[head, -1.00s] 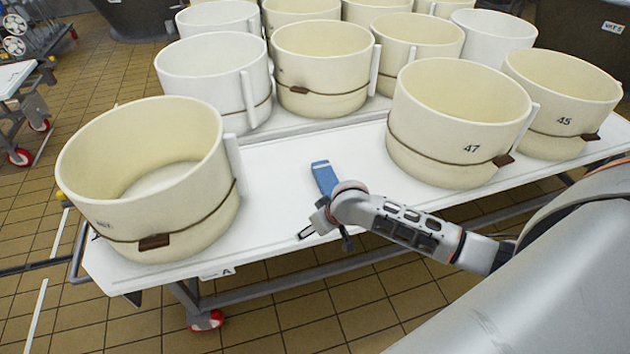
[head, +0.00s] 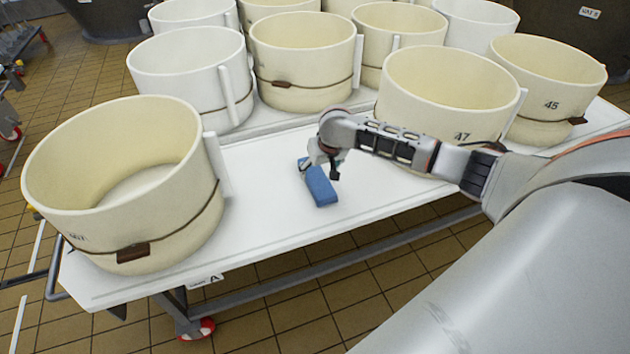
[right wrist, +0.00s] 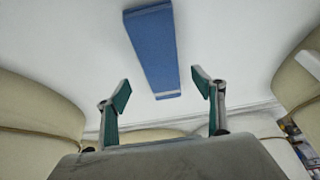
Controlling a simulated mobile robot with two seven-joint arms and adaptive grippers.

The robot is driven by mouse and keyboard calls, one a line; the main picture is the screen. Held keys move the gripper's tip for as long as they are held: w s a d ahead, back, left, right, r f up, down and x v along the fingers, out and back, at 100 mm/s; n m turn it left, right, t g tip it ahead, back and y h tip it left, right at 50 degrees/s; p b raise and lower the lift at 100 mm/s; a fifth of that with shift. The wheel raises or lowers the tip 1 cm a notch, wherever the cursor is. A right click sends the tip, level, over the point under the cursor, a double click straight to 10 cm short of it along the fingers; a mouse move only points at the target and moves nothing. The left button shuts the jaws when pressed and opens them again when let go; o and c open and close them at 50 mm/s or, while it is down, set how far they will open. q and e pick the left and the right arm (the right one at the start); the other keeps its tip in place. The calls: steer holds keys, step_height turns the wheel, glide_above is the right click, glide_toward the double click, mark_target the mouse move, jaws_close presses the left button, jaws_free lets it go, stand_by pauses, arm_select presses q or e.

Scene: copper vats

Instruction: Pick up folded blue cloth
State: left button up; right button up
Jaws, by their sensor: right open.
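The folded blue cloth (head: 320,188) lies on the white table top (head: 262,225), between the cream tub at the left and the tub marked 47. My right gripper (head: 325,165) is over the far end of the cloth in the head view and hides part of it. In the right wrist view the cloth (right wrist: 153,50) lies ahead of the open fingers (right wrist: 160,93), with its near end close to the gap between them. The fingers are apart and hold nothing. My left gripper is in neither view.
A cream tub (head: 120,185) stands at the left, tub 47 (head: 445,95) at the right, and several more tubs in rows behind. The table's front edge (head: 300,252) is close in front of the cloth. Bare table top surrounds the cloth.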

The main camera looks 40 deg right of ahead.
mark_target(317, 177)
steer(key=x, duration=0.1)
steer(key=b+x, duration=0.1)
steer(key=x, duration=0.1)
steer(key=b+x, duration=0.1)
steer(key=shift+s+a+f, duration=0.1)
steer(key=shift+s+f, duration=0.05)
steer(key=shift+f, duration=0.25)
steer(key=shift+w, duration=0.3)
steer(key=shift+r, duration=0.2)
steer(key=c, duration=1.4)
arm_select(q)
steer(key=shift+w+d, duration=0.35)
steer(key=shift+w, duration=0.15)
arm_select(e)
steer(key=shift+o, duration=0.2)
